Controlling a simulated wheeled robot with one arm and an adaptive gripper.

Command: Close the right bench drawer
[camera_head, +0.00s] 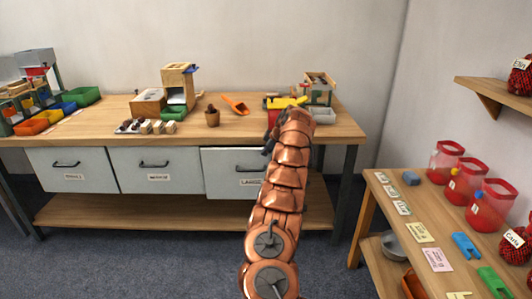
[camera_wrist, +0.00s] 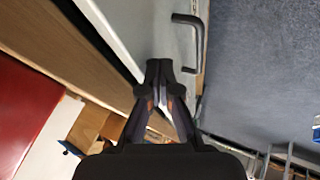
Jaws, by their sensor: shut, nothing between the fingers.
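The right bench drawer (camera_head: 231,172) has a light grey front with a dark handle and a label that is partly hidden by my arm. Its front seems to stand slightly proud of the middle drawer, so it looks a little open. In the wrist view the drawer front (camera_wrist: 176,40) and its black handle (camera_wrist: 196,42) show close ahead. My gripper (camera_wrist: 160,66) is shut and empty, its fingertips by the drawer front, to the left of the handle in that view. I cannot tell whether they touch it. In the head view my arm hides most of the gripper.
The middle drawer (camera_head: 155,169) and left drawer (camera_head: 72,170) look closed. The wooden benchtop (camera_head: 335,130) holds bins, a pot and an orange scoop (camera_head: 235,105). A side table (camera_head: 388,230) with red-lidded jars stands at the right. Carpet in front is clear.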

